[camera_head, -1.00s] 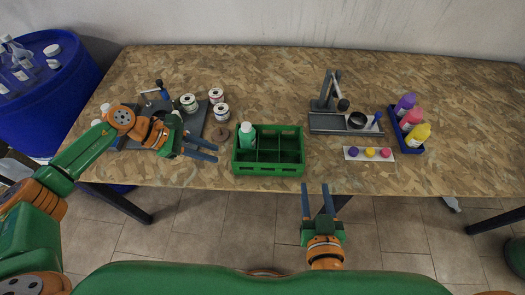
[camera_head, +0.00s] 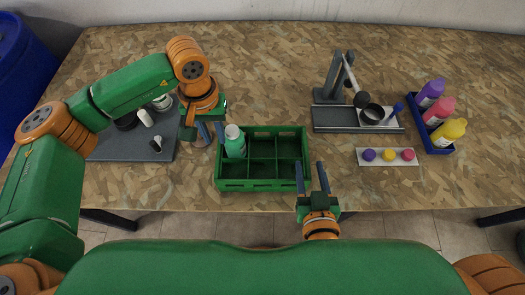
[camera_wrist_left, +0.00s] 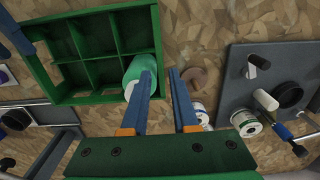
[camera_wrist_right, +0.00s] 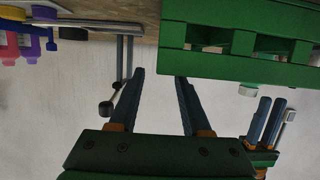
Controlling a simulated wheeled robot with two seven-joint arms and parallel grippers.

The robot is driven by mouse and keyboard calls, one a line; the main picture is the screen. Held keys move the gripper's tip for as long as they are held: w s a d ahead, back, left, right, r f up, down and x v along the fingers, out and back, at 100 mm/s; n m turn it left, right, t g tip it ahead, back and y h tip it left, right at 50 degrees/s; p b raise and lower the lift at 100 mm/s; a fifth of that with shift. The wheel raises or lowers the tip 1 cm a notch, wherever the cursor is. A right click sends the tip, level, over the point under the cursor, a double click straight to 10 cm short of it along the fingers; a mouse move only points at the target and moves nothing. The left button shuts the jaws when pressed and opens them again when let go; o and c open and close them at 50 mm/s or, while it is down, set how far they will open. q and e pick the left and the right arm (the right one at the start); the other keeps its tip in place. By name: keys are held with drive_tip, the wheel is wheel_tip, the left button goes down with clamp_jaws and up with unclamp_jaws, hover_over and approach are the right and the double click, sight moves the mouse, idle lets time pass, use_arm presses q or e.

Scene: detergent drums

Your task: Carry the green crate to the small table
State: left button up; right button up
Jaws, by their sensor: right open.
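The green crate (camera_head: 262,185) stands upright on the wood-chip table, near its front edge. It is divided into compartments. A green bottle with a white cap (camera_head: 235,144) stands in its back-left compartment; the other compartments look empty. My left gripper (camera_head: 212,131) is open just left of the crate, fingers pointing down. In the left wrist view the crate (camera_wrist_left: 157,30) lies left of the fingers, with nothing clearly between them. My right gripper (camera_head: 310,165) is open at the crate's front-right corner. In the right wrist view the crate (camera_wrist_right: 232,66) is right of the fingers. No separate small table is identifiable.
A grey tray (camera_head: 115,151) with small items lies left of the crate. A grey stand (camera_head: 352,120) is behind right, a strip with coloured balls (camera_head: 388,157) at right, and a blue bin of bottles (camera_head: 437,147) further right. The table right of the crate's front is clear.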

sight(219, 152)
use_arm(q)
drive_tip(key=shift+s+r, duration=0.3)
drive_tip(key=shift+s, duration=0.3)
use_arm(e)
drive_tip(key=shift+s+r, duration=0.25)
drive_tip(key=shift+s, duration=0.3)
use_arm(q)
drive_tip(key=f, duration=0.7)
drive_tip(key=shift+w+f, duration=0.2)
use_arm(e)
drive_tip(key=x, duration=0.7)
drive_tip(key=shift+w, duration=0.2)
use_arm(q)
drive_tip(key=shift+c, duration=0.2)
use_arm(e)
drive_tip(key=shift+c, duration=0.2)
use_arm(q)
drive_tip(key=c, duration=0.4)
use_arm(e)
drive_tip(key=c, duration=0.3)
clamp_jaws()
